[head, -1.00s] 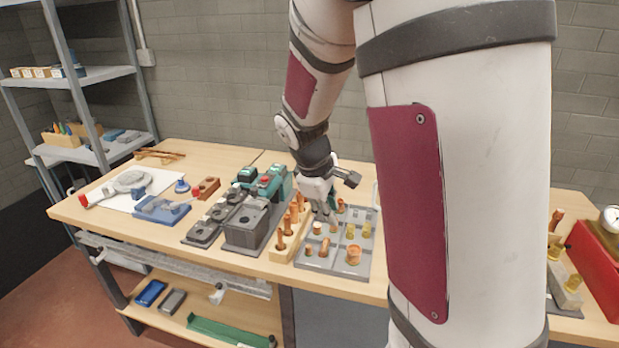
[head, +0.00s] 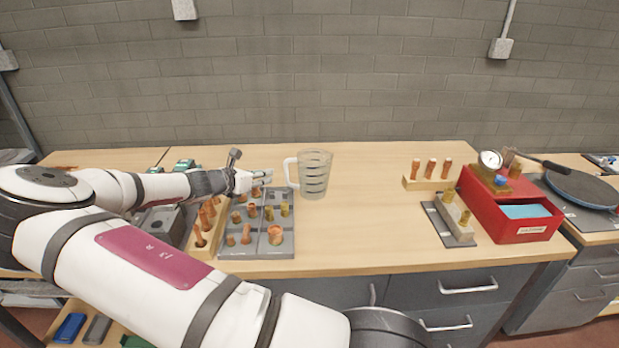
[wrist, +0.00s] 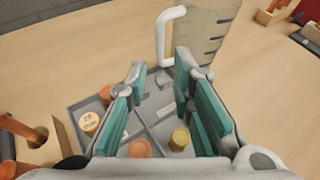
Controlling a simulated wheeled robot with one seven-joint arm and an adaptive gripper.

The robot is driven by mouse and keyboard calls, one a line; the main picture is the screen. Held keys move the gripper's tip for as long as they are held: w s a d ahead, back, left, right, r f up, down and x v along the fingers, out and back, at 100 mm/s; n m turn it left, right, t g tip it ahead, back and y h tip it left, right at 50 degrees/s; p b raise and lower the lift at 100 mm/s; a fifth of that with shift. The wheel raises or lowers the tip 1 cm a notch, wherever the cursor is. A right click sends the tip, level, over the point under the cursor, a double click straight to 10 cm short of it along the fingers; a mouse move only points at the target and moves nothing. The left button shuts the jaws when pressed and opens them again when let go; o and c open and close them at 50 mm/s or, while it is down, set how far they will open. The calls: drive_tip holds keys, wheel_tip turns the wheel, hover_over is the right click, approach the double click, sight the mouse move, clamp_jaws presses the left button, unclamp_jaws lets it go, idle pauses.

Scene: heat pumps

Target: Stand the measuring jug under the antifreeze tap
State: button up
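The clear measuring jug (head: 314,176) with dark level bands stands upright on the wooden bench, its white handle on the left. In the wrist view the jug (wrist: 208,32) is at the top, with its white handle (wrist: 162,38) just beyond my fingertips. My gripper (head: 264,177) is just left of the handle, above the back of the grey fittings tray. In the wrist view my gripper (wrist: 160,82) is open, its teal-padded fingers apart with nothing between them. I cannot make out an antifreeze tap in either view.
The grey tray (head: 258,252) holds copper and brass fittings. A wooden block with copper pieces (head: 205,225) stands left of it. A red box with a gauge (head: 510,212) and a wooden copper-fitting rack (head: 432,182) stand at the right. The bench between jug and rack is clear.

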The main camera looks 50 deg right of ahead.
sight(285, 171)
drive_tip(key=x, duration=1.3)
drive_tip(key=shift+w+d+f+p, duration=0.1)
drive_tip(key=shift+d+f+p, duration=0.15)
drive_tip(key=shift+p, duration=0.05)
drive_tip(key=shift+c, duration=0.2)
clamp_jaws()
